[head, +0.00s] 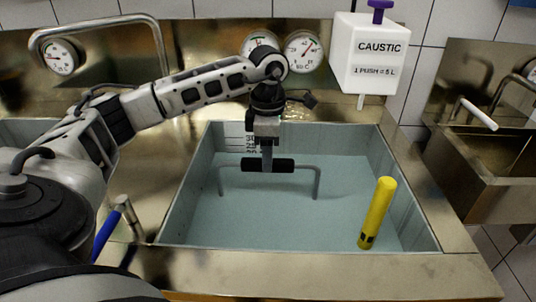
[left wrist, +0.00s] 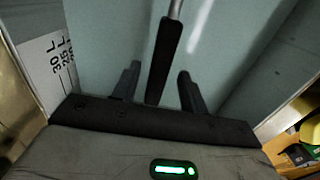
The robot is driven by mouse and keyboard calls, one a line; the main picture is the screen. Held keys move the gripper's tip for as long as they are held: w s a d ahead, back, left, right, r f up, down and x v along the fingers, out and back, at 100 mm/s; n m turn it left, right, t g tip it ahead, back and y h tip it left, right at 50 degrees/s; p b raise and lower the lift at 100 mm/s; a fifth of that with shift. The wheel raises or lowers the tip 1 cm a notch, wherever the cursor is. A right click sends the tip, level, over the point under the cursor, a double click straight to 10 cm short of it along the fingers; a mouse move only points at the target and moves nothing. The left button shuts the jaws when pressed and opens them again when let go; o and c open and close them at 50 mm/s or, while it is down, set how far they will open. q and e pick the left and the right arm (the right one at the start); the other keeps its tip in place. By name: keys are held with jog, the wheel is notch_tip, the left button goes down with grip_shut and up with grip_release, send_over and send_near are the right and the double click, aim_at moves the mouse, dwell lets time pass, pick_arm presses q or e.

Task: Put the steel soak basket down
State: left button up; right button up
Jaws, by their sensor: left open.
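The steel soak basket shows only as its grey handle frame (head: 318,183) with a black grip (head: 284,165), standing in the blue-grey basin (head: 172,214). No basket body shows below the handle. My left gripper (head: 266,160) is directly over the middle of the grip and points down. In the left wrist view, the black grip (left wrist: 165,50) runs between the two parted fingers of my open left gripper (left wrist: 158,85). I cannot tell whether a finger touches the grip. My right gripper is not in view.
A yellow cylinder (head: 377,213) stands slightly tilted in the basin's right part. A white caustic dispenser (head: 369,55) hangs behind. A steel tap (head: 95,25) and dials (head: 303,52) are at the back. A steel sink (head: 490,165) is at right. The basin's front is free.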

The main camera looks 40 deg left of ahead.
pick_arm(q)
notch_tip(320, 180, up, 12)
jog(key=p, duration=0.1)
jog(key=shift+f, duration=0.2)
dwell(0.5)
